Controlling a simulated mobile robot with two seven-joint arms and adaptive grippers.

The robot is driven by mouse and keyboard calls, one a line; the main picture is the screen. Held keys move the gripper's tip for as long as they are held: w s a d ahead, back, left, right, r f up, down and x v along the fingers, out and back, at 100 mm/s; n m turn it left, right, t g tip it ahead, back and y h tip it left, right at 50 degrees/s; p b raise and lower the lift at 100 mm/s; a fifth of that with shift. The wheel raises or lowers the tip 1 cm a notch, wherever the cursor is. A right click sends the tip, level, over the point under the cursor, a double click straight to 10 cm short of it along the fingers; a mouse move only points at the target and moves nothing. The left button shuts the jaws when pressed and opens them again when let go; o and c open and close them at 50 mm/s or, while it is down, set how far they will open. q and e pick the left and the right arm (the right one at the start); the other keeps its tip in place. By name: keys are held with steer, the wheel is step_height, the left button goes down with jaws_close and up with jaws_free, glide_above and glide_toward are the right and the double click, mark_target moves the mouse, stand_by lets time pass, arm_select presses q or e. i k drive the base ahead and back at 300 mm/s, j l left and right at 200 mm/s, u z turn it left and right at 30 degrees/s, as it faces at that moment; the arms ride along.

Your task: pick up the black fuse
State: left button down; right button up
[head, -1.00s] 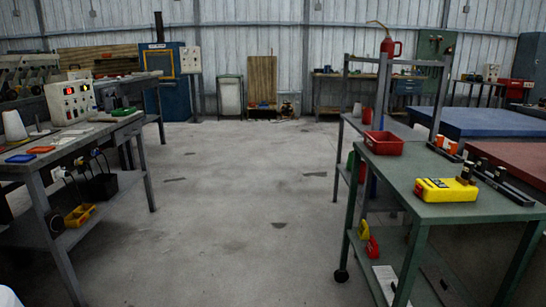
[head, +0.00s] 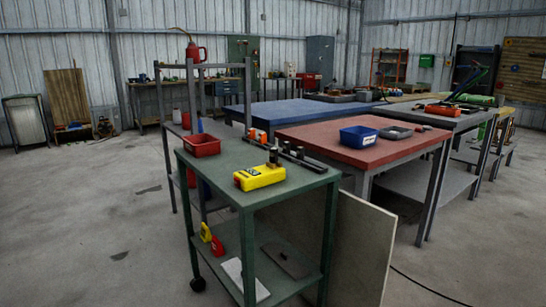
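No gripper of mine shows in the head view. A small dark upright piece (head: 273,156) stands at the right end of the yellow box (head: 259,177) on the green cart (head: 222,160). It may be the black fuse, but it is too small to tell. A long black rail (head: 305,161) lies behind it along the cart's back edge, with small dark pieces at its left end. Small orange and white pieces (head: 263,137) stand near that end.
A red bin (head: 201,145) sits on the cart's top. The lower shelf holds yellow and red items and flat sheets. A red-topped table (head: 335,147) with a blue bin (head: 358,137) stands behind right, a pale panel (head: 362,250) beside the cart.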

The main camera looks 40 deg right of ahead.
mark_target(274, 151)
steer(key=i+l+z, duration=0.25)
steer(key=i+l, duration=0.3)
steer(key=l, duration=0.15)
steer(key=i+l+z, duration=0.25)
steer(key=i+l, duration=0.35)
steer(key=k+l, duration=0.15)
steer(key=l+z, duration=0.25)
steer(key=i+l+z, duration=0.1)
steer(key=l+z, duration=0.2)
steer(key=l, duration=0.1)
